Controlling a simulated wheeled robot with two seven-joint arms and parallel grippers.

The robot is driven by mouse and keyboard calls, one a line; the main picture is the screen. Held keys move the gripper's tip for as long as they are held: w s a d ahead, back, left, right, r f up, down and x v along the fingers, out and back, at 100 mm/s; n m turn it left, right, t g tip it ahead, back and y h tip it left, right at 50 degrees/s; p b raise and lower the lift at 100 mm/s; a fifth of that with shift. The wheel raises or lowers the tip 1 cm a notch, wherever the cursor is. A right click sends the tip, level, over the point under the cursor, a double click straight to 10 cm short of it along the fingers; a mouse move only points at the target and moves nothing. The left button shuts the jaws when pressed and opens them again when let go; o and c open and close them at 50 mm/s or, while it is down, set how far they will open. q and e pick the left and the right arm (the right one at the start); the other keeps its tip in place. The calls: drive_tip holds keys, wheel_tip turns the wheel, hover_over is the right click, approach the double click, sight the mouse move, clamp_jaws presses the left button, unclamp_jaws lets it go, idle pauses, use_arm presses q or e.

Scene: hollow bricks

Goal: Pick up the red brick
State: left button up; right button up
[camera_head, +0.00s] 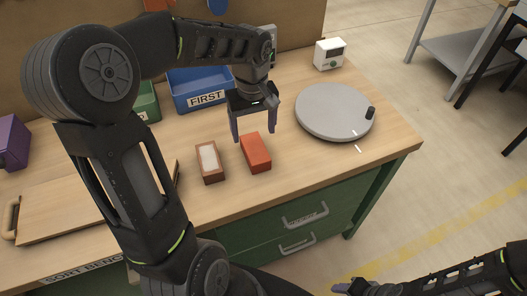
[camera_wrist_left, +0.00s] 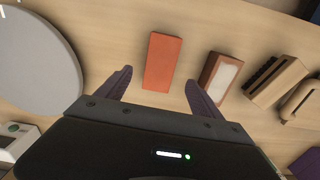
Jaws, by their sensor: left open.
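The red brick (camera_head: 255,153) lies on the wooden bench near its front edge, and its plain orange-red top shows in the left wrist view (camera_wrist_left: 162,62). My left gripper (camera_head: 253,122) is open and empty, pointing down above and just behind the brick. In the left wrist view its two fingers (camera_wrist_left: 161,88) lie to either side of the brick's near end, apart from it. A brown brick with a white top (camera_head: 209,162) lies just left of the red one. My right gripper (camera_head: 345,287) shows low at the bottom right, away from the bench; its jaws are unclear.
A wooden board (camera_head: 60,215) and a purple block (camera_head: 12,142) are on the left.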

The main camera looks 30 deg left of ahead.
sight(255, 148)
idle(0.3)
use_arm(q)
drive_tip(key=shift+f, duration=1.3)
drive_tip(key=shift+f, duration=0.1)
drive_tip(key=f+p, duration=0.1)
drive_tip(key=f, duration=0.4)
drive_tip(key=shift+s+d+p, duration=0.1)
drive_tip(key=shift+d+p, duration=0.1)
drive_tip(key=shift+p, duration=0.15)
drive_tip(key=shift+c, duration=0.6)
clamp_jaws()
